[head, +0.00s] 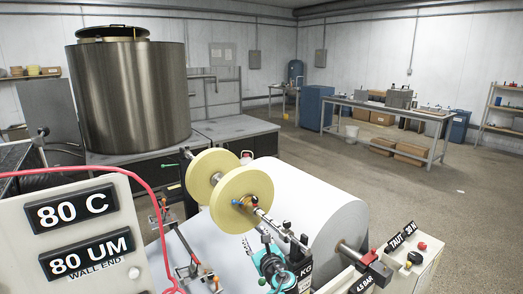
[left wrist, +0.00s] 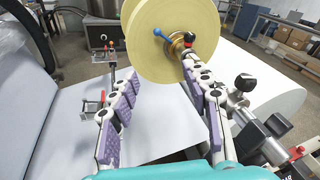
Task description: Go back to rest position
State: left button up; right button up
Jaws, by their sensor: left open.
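My left gripper (head: 268,257) is small and teal near the bottom middle of the head view, by the front of the machine. In the left wrist view it (left wrist: 160,78) is open and empty. Its two purple-padded fingers stand well apart, with white paper web (left wrist: 165,120) visible between them. The yellow roll (head: 243,195) is just beyond the fingertips in the left wrist view (left wrist: 170,35). The right finger overlaps the roll's hub area in that view; I cannot tell whether they touch. My right gripper is not in view.
A large white paper roll (head: 325,215) lies right of the yellow roll. A control box (head: 425,255) stands at lower right. A panel reading 80 C (head: 130,235) and a red cable (head: 150,200) are at left. A metal tank (head: 130,95) stands behind. Open floor (head: 440,190) lies to the right.

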pick_arm(q)
jog(key=s+a+n+g, duration=0.6)
jog(key=s+a+n, duration=0.95)
jog(key=s, duration=0.25)
jog(key=s+f+n+g+h, duration=0.1)
jog(key=s+f+n+h, duration=0.1)
jog(key=s+n, duration=0.4)
jog(key=s+f+n+g+h, duration=0.1)
jog(key=s+f+n+h, duration=0.2)
jog(key=s+n, duration=0.4)
jog(key=s+f, duration=0.1)
jog(key=s, duration=0.5)
jog(key=shift+s+a+g, duration=0.15)
jog(key=shift+s+g, duration=0.15)
jog(key=shift+s, duration=0.1)
